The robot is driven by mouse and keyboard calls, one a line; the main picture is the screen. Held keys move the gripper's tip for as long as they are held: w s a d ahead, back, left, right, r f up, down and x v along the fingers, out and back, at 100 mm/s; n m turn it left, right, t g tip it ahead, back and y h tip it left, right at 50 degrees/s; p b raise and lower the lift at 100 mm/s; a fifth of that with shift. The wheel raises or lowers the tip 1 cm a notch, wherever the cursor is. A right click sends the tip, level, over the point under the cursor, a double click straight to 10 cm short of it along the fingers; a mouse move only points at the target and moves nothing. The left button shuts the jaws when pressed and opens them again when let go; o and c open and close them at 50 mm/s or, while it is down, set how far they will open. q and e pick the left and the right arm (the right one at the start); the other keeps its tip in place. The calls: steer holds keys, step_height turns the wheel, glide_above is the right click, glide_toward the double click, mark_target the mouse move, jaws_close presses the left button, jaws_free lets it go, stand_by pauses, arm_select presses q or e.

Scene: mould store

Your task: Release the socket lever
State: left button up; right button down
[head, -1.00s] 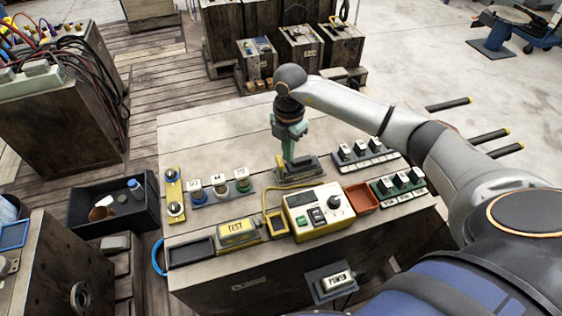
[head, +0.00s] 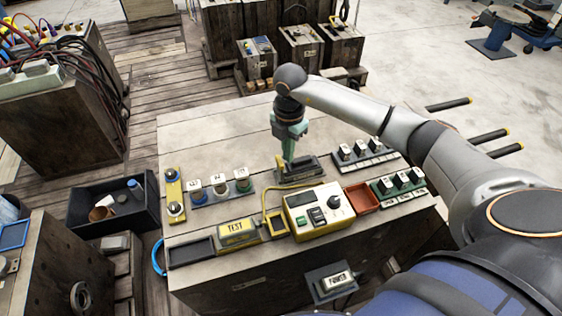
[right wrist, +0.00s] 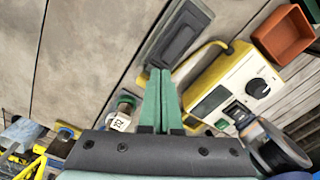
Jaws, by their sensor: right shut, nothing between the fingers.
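The socket (head: 298,172) is a low dark grey block on the wooden bench top, in the middle of the head view. It also shows in the right wrist view (right wrist: 178,38), just beyond the fingertips. I cannot make out its lever clearly. My right gripper (head: 289,162) points down with its green fingers together, right at the socket; the fingers hide part of it. In the right wrist view the shut fingertips (right wrist: 160,73) hold nothing. I cannot tell whether they touch the socket. My left gripper is not in view.
A yellow-and-white tester (head: 318,208) with a knob stands in front of the socket, its yellow cable close by. The back of the bench top is clear.

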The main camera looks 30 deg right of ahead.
steer(key=shift+a, duration=0.1)
steer(key=shift+w+a+f, duration=0.15)
steer(key=shift+a, duration=0.35)
steer(key=shift+w+a+f, duration=0.1)
steer(key=shift+a+f, duration=0.05)
steer(key=shift+a, duration=0.5)
steer(key=shift+w+a+f, duration=0.1)
steer(key=shift+a+f, duration=0.05)
steer(key=shift+a, duration=0.2)
steer(key=shift+d, duration=0.15)
steer(key=shift+d+r, duration=0.3)
steer(key=shift+d, duration=0.15)
step_height(320, 180, up, 7)
steer(key=p, duration=0.6)
steer(key=shift+f, duration=0.1)
